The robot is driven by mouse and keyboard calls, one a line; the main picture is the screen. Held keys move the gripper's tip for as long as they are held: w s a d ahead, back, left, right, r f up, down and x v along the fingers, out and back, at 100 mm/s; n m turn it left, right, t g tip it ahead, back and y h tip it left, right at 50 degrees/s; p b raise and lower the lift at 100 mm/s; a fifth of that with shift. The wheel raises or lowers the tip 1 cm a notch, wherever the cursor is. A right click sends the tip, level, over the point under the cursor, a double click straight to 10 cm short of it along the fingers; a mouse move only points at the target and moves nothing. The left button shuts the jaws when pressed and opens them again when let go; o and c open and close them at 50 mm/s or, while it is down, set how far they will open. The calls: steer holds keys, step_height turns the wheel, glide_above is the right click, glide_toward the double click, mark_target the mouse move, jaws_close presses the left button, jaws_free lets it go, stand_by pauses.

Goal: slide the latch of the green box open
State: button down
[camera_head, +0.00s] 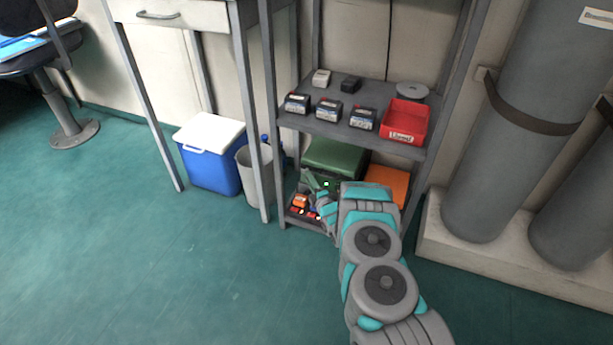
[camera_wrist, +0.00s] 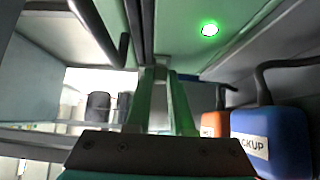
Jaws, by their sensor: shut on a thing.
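The green box (camera_head: 335,158) sits on the low shelf of the grey rack, partly hidden by my arm. Its green face (camera_wrist: 185,50) fills the upper middle of the wrist view, with a lit green lamp (camera_wrist: 210,30). My gripper (camera_wrist: 160,74) is at the box's front, its fingers close together. It also shows at the low shelf in the head view (camera_head: 316,190). The fingers are shut on a small part at the box front, which looks like the latch; the fingertips mostly hide it. How far the latch has slid cannot be told.
An orange box (camera_head: 385,182) is right of the green box. A blue block (camera_wrist: 270,140) with a "BACKUP" label is close at right in the wrist view. The upper shelf holds a red bin (camera_head: 404,121) and several dark packs. Grey cylinders (camera_head: 515,110) stand at right.

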steer(key=c, duration=0.8)
jaws_free()
steer(key=shift+d, duration=0.1)
steer(key=shift+p+v, duration=0.35)
steer(key=shift+v, duration=3.55)
